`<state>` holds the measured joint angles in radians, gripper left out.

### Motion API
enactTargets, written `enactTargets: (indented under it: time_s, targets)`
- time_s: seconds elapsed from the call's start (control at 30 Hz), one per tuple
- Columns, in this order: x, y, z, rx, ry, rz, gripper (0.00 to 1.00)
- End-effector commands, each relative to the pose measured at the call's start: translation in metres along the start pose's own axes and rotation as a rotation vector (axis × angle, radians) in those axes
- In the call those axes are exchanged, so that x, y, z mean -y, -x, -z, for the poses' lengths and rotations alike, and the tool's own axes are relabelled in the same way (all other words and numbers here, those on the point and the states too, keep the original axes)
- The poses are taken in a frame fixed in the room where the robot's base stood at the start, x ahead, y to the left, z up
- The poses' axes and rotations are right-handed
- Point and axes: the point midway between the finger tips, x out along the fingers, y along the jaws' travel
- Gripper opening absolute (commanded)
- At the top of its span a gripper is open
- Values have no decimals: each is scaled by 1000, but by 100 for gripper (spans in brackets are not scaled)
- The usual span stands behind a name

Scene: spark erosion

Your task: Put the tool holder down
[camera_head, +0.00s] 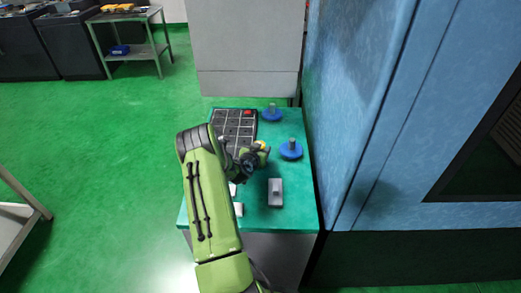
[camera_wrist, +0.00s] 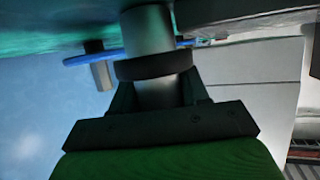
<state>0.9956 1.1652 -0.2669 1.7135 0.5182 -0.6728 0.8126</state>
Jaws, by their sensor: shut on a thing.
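The tool holder (camera_wrist: 148,35) is a grey metal cylinder with a dark ring around it, in the middle of the wrist view. My gripper (camera_wrist: 158,95) is shut on its shank, with a finger on either side. The holder's far end runs to the picture's edge by the teal surface, so I cannot tell whether it touches. In the head view my gripper (camera_head: 258,155) is over the teal table top (camera_head: 255,222), between the black tray and the near blue disc. The arm and gripper largely hide the holder there.
A black compartment tray (camera_head: 233,128) with a red piece lies at the back left of the table. Two blue discs with grey posts (camera_head: 272,115) (camera_head: 291,150) stand at the right. A grey block (camera_head: 276,192) and small white pieces (camera_head: 238,209) lie nearer. A blue machine wall (camera_head: 350,100) rises at right.

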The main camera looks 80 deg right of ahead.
Motion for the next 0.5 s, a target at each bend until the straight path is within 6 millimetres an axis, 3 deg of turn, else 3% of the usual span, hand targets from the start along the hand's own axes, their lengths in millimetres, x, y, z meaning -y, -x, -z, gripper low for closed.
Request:
enactTargets:
  time_s: [0.23,0.27,0.4,0.5]
  targets:
    - [0,-1,-2,-3,0,0,0]
    - [0,-1,-3,1,0,0,47]
    - [0,-1,-2,1,0,0,69]
    - [0,-1,-2,1,0,0,70]
